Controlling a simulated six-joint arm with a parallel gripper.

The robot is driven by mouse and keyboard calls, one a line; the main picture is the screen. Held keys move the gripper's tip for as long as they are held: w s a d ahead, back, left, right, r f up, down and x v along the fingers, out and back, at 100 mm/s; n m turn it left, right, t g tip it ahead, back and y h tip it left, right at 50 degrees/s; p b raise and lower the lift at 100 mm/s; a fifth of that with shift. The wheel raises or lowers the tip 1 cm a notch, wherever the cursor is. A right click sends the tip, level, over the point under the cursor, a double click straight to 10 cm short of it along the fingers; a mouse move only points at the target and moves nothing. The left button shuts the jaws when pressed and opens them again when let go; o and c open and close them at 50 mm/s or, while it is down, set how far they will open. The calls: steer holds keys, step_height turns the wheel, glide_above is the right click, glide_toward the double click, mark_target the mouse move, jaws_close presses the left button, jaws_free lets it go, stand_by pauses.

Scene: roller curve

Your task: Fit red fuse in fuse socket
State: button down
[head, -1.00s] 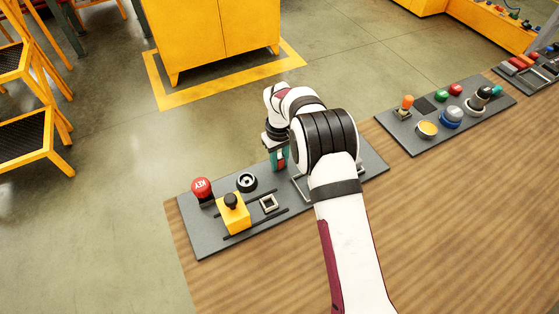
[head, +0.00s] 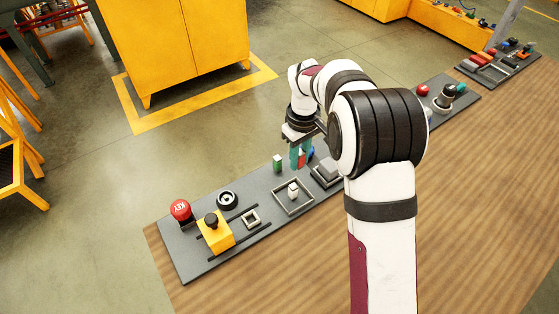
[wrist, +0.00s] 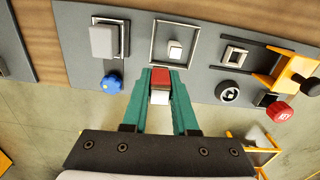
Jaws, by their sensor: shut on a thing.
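My gripper (head: 301,160) has teal fingers shut on the red fuse (wrist: 160,78), which has a pale end. In the head view only a bit of the red fuse (head: 301,159) shows between the fingers. It is held above the far edge of the dark panel. A small square socket with a hollow middle, which looks like the fuse socket (head: 250,218), sits on the panel to the left, apart from the fuse. It also shows in the wrist view (wrist: 234,55), right of the gripper.
A square frame (head: 275,202) around a small white block lies between gripper and socket.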

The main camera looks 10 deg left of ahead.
glide_above(251, 223)
steer(key=w, duration=0.1)
step_height(251, 223, down, 2)
steer(key=shift+m, duration=0.3)
steer(key=shift+s+f, duration=0.2)
steer(key=shift+f, duration=3.55)
steer(key=shift+s+f, duration=0.15)
steer(key=shift+f, duration=0.5)
steer(key=shift+s+f, duration=0.15)
steer(key=shift+f, duration=0.45)
steer(key=c, duration=0.8)
jaws_free()
steer(key=shift+o, duration=0.3)
steer(key=shift+w+r, duration=0.2)
steer(key=shift+r, duration=3.35)
steer(key=shift+d, duration=0.1)
